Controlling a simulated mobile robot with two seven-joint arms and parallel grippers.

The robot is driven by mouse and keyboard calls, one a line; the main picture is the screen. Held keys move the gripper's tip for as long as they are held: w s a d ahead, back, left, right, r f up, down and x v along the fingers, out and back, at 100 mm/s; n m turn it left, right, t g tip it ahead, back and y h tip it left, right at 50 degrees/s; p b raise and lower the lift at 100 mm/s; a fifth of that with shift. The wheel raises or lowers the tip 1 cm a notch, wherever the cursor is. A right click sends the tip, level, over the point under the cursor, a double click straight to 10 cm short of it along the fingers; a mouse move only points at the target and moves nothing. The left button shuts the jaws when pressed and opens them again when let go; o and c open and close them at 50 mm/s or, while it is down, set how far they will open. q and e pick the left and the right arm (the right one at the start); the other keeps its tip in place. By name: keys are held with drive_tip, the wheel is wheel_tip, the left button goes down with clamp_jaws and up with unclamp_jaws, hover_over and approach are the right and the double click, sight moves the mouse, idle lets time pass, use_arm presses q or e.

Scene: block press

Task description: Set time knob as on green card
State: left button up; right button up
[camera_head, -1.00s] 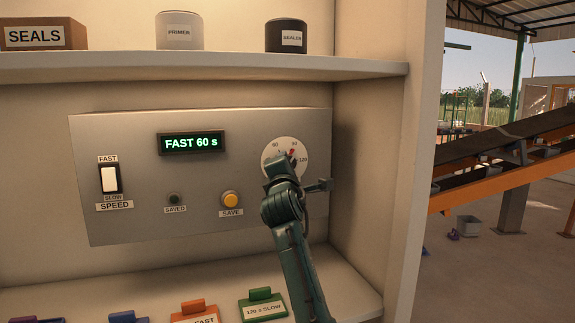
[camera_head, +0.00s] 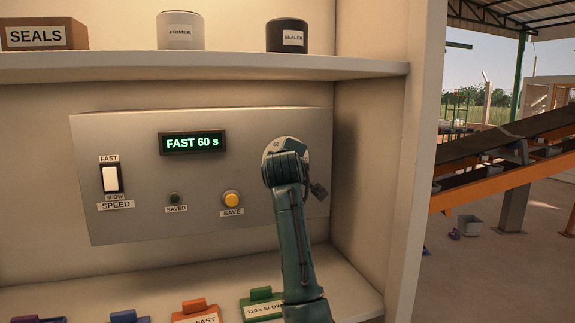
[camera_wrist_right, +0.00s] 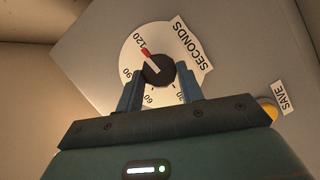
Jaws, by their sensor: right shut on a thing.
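The time knob (camera_wrist_right: 160,72) is dark, with a red-and-white pointer, on a white dial (camera_wrist_right: 183,55) marked SECONDS. In the right wrist view its red tip points close to the 120 mark. My right gripper (camera_wrist_right: 160,80) is shut on the knob, one finger on each side. In the head view my right arm hides the knob and much of the dial (camera_head: 270,146). The green card (camera_head: 262,309) at the bottom reads 120 s SLOW, partly covered by my arm. The display (camera_head: 192,142) reads FAST 60 s. My left gripper is not in view.
The grey panel (camera_head: 140,140) also carries the SPEED switch (camera_head: 110,179), a dark SAVED lamp (camera_head: 174,198) and the yellow SAVE button (camera_head: 231,197). The shelf above and the right side wall bound the space.

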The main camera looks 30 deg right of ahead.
drive_tip(key=shift+m, duration=0.5)
drive_tip(key=o, duration=1)
drive_tip(key=shift+s, duration=0.1)
drive_tip(key=b+v, duration=0.3)
drive_tip(key=v, duration=1)
drive_tip(key=shift+r, duration=0.3)
drive_tip(key=shift+d, duration=0.15)
